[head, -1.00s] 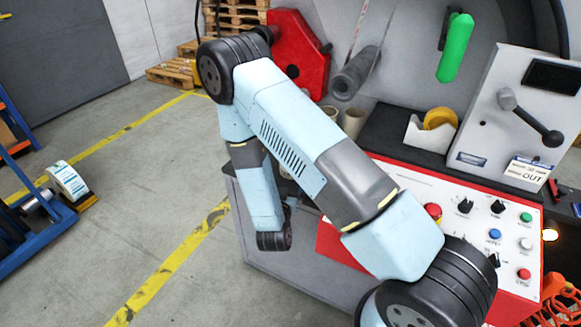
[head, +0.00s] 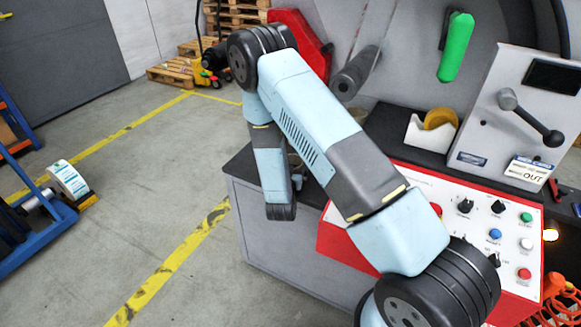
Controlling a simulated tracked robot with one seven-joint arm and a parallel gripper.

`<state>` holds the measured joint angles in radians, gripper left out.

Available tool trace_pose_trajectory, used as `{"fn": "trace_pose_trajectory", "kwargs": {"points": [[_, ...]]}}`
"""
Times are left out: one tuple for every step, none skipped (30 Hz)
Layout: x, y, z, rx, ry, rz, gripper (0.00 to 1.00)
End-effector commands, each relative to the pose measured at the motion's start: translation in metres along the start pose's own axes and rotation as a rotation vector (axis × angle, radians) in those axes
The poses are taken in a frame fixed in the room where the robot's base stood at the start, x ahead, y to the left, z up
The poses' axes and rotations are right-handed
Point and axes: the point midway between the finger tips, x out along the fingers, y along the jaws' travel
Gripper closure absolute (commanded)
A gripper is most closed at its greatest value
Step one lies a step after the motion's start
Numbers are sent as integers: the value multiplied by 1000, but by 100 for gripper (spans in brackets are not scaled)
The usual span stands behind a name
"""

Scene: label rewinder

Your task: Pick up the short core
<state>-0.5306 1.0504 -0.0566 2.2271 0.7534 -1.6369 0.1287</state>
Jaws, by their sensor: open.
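The beige rim of a cardboard core (head: 358,115) shows on the dark bench top just past the right edge of my upper arm. My arm hides most of it. I cannot tell whether it is the short core.
A white holder with a yellow roll (head: 438,118) stands on the bench (head: 240,165). To its right are the lever box (head: 520,110) and red-edged control panel (head: 480,215). A grey roller (head: 355,75) projects behind the arm. Open floor lies left.

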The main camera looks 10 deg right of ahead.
Motion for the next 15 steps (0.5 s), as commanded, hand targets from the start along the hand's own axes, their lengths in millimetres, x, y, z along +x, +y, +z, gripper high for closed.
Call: {"fn": "trace_pose_trajectory", "kwargs": {"points": [[0,0,0,0,0,0,0],[0,0,0,0,-1,-1,0],[0,0,0,0,-1,-1,0],[0,0,0,0,-1,0,0],[0,0,0,0,-1,-1,0],[0,0,0,0,-1,-1,4],[0,0,0,0,-1,-1,7],[0,0,0,0,-1,-1,10],[0,0,0,0,-1,-1,13],[0,0,0,0,-1,-1,16],[0,0,0,0,-1,-1,19],[0,0,0,0,-1,-1,23],[0,0,0,0,-1,-1,26],[-1,-1,0,0,-1,-1,29],[-1,-1,0,0,-1,-1,33]]}}
